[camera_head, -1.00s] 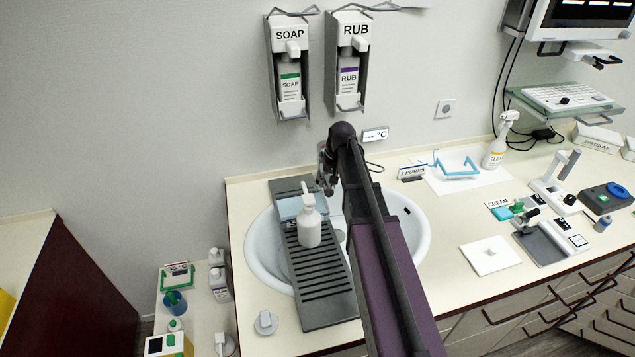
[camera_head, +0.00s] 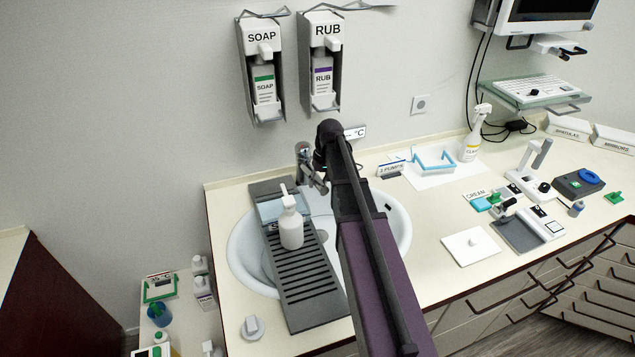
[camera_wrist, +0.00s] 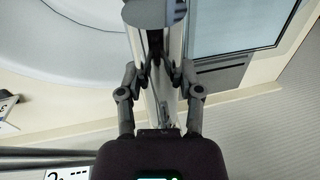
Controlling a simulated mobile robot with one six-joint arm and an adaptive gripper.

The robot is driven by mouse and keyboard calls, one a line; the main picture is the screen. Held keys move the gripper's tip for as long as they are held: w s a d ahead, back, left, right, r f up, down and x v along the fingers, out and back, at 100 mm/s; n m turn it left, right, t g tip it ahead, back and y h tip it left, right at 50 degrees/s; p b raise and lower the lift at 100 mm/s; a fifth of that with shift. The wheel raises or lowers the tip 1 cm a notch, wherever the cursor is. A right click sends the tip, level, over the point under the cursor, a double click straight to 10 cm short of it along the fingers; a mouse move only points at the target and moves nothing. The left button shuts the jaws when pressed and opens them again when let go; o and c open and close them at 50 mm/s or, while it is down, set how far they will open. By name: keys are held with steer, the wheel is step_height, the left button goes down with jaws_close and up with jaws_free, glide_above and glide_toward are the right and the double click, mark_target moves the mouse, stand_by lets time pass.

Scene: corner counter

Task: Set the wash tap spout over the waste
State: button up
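The chrome wash tap (camera_head: 303,166) stands at the back of the white round basin (camera_head: 397,226). Its spout reaches forward and right, beside the end of my arm. The waste seems to be the small dark round patch (camera_head: 322,237) in the basin, between the drain board and my arm, partly hidden. In the wrist view, my gripper (camera_wrist: 158,76) has its two dark fingers angled inward on either side of the chrome tap (camera_wrist: 149,105). Contact between the fingertips and the tap is unclear. In the head view my arm hides most of the gripper.
A dark slatted drain board (camera_head: 303,288) lies across the basin's left part, bearing a white pump bottle (camera_head: 291,228) and a blue-topped pack (camera_head: 270,210). SOAP (camera_head: 264,88) and RUB (camera_head: 322,80) dispensers hang on the wall above. A white square plate (camera_head: 470,246) lies on the counter to the right.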

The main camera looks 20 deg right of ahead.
steer(key=shift+o, duration=0.4)
steer(key=shift+a, duration=0.15)
